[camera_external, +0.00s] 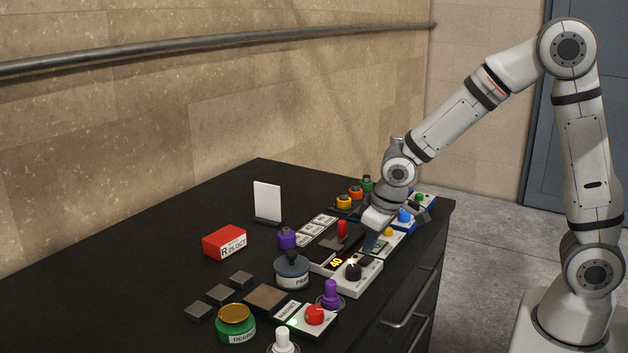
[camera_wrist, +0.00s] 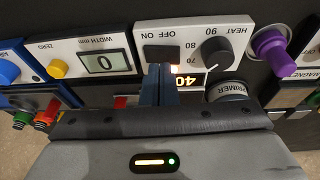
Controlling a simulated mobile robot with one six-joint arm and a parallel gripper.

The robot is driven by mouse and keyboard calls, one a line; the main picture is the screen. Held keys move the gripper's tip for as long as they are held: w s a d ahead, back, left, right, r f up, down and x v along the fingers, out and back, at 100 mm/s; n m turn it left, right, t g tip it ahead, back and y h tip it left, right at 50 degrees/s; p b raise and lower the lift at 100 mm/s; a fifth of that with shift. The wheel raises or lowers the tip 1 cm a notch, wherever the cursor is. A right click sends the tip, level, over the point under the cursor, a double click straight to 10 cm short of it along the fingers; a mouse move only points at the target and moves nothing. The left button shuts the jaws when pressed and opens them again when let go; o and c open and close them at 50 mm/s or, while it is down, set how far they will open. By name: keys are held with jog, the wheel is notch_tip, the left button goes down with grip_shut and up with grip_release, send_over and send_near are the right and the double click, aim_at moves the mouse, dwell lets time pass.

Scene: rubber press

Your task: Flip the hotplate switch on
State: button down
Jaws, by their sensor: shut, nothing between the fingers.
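The hotplate's white control panel (camera_wrist: 238,42) carries OFF and ON lettering, a black rocker switch (camera_wrist: 161,53) and a black HEAT knob (camera_wrist: 216,50). A lit display (camera_wrist: 185,81) reads 40. My gripper (camera_wrist: 161,72) is shut and empty, with its fingertips right at the switch's edge. I cannot tell whether they touch it, and the rocker's position is unclear. A small orange glow (camera_wrist: 175,69) shows beside the fingertips. In the external view, my gripper (camera_external: 369,246) points down over the panel (camera_external: 369,277), hiding the switch, with the knob (camera_external: 353,270) in front.
The width gauge with its display (camera_wrist: 105,62) and a yellow button (camera_wrist: 57,68) sit beside the panel. A purple knob (camera_wrist: 272,48) and the PRIMER container (camera_wrist: 228,91) are close on the other side.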

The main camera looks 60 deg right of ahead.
notch_tip(320, 180, up, 12)
jog(key=s+d, duration=0.3)
jog(key=shift+f, duration=0.1)
jog(key=s+d+r, duration=0.1)
jog(key=s, duration=1.7)
jog(key=shift+y, duration=0.3)
jog(key=c, duration=2.2)
grip_release()
jog(key=shift+d+r, duration=0.1)
jog(key=shift+r, duration=0.05)
